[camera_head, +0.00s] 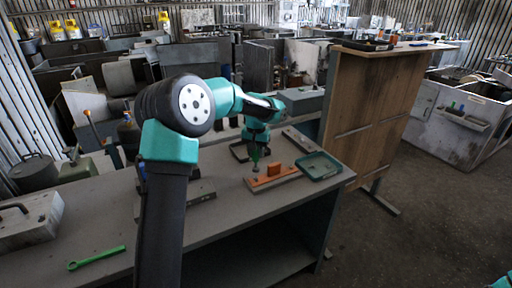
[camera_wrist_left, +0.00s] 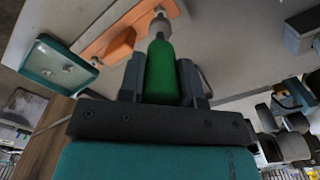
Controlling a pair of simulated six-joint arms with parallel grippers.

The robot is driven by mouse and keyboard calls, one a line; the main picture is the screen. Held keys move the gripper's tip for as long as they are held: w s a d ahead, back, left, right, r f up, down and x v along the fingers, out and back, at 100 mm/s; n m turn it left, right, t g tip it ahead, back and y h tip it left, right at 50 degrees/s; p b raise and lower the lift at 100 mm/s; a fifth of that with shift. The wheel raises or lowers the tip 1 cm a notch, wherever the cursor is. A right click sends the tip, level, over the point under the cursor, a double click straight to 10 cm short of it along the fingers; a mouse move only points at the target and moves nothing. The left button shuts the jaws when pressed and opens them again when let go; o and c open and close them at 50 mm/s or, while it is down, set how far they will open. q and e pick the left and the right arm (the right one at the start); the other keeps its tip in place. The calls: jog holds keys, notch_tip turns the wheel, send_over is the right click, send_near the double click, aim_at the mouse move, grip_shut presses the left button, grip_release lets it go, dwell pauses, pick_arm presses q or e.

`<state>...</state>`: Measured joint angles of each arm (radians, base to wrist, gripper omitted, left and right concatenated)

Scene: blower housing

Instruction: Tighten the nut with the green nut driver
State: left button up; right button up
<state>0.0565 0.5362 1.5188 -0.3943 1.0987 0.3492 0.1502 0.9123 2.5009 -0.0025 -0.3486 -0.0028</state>
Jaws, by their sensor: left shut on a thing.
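My left gripper (camera_head: 257,146) is shut on the green nut driver (camera_head: 254,157), which it holds roughly upright over the table. In the left wrist view the green handle (camera_wrist_left: 161,73) sits between the two dark fingers (camera_wrist_left: 160,82), with a pale metal shaft beyond it. The driver's tip is at the left end of an orange-and-wood base plate (camera_head: 288,178) that carries an orange block (camera_head: 273,169). The nut is hidden at the driver's tip, so I cannot tell whether they touch. My right gripper is not in view.
A teal tray (camera_head: 335,173) lies right of the base plate and also shows in the left wrist view (camera_wrist_left: 58,66). A green wrench (camera_head: 97,258) lies at the table's front left. A grey case (camera_head: 28,222) stands at the left edge. The table's front middle (camera_head: 240,215) is clear.

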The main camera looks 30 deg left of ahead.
aim_at(256, 159)
pick_arm(q)
jog(key=shift+f, duration=1.05)
jog(key=shift+s+f, duration=0.1)
jog(key=shift+f, duration=0.25)
jog(key=n, duration=1.1)
jog(key=shift+n, duration=0.4)
jog(key=n, duration=0.6)
jog(key=shift+n, duration=0.3)
jog(key=shift+f, duration=0.4)
